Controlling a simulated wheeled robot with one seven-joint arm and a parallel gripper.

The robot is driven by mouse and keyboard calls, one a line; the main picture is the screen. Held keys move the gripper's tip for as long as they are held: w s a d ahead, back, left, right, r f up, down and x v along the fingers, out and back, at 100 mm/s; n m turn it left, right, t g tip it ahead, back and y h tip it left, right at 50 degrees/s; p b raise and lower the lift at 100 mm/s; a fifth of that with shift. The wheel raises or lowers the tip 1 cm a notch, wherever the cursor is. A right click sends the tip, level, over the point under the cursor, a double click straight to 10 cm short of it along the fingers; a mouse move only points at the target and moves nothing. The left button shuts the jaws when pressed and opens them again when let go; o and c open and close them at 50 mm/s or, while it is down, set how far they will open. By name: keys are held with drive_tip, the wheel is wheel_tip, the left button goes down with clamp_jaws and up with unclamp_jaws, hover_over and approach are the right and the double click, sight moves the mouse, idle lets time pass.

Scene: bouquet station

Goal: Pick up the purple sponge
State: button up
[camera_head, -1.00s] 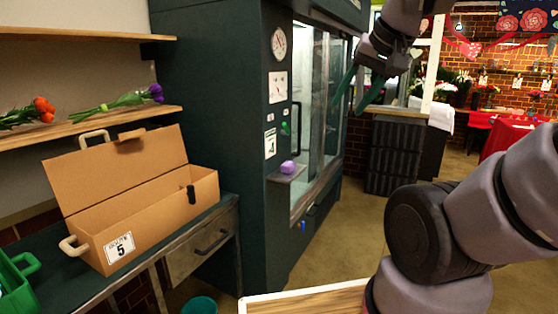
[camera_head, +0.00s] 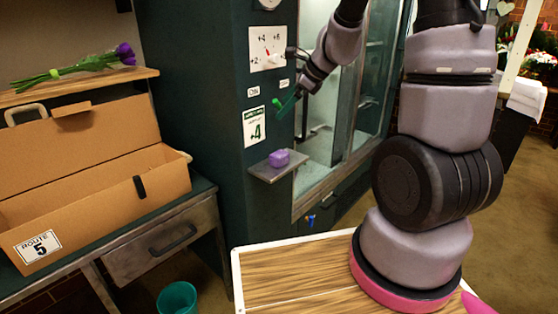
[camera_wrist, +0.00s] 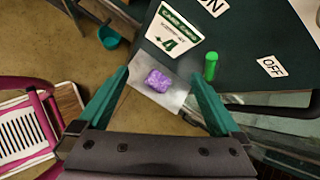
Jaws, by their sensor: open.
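The purple sponge (camera_head: 279,158) lies on a small grey shelf (camera_head: 268,175) that sticks out from the front of the dark green cabinet. In the wrist view the sponge (camera_wrist: 158,80) shows ahead of my gripper (camera_wrist: 162,82), between its two teal fingers and apart from them. My gripper is open and empty. In the head view my gripper (camera_head: 288,102) is above the shelf, close to the cabinet front, and its fingers are small and partly hidden there.
A green handle (camera_wrist: 210,68) sticks out near the shelf, between ON and OFF labels. A glass door (camera_head: 345,100) is right of the shelf. An open cardboard box (camera_head: 100,215) stands on the left counter. A teal bucket (camera_head: 177,298) is on the floor.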

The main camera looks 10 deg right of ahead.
sight(280, 153)
drive_tip(key=w+f+m, duration=0.2)
drive_tip(key=f, duration=0.3)
drive_tip(key=w+d+f+m+h, duration=0.1)
drive_tip(key=w+f+m, duration=0.1)
drive_tip(key=f, duration=0.4)
drive_tip(key=w+f+m, duration=0.2)
drive_tip(key=f, duration=0.3)
drive_tip(key=shift+d+f+m+h, duration=0.25)
drive_tip(key=shift+m+h, duration=0.05)
drive_tip(key=shift+h, duration=0.1)
drive_tip(key=x, duration=0.5)
drive_tip(key=shift+s+a+f, duration=0.15)
drive_tip(key=shift+s+f, duration=0.05)
drive_tip(key=shift+f, duration=0.2)
drive_tip(key=c, duration=1.1)
drive_tip(key=shift+r, duration=5.05)
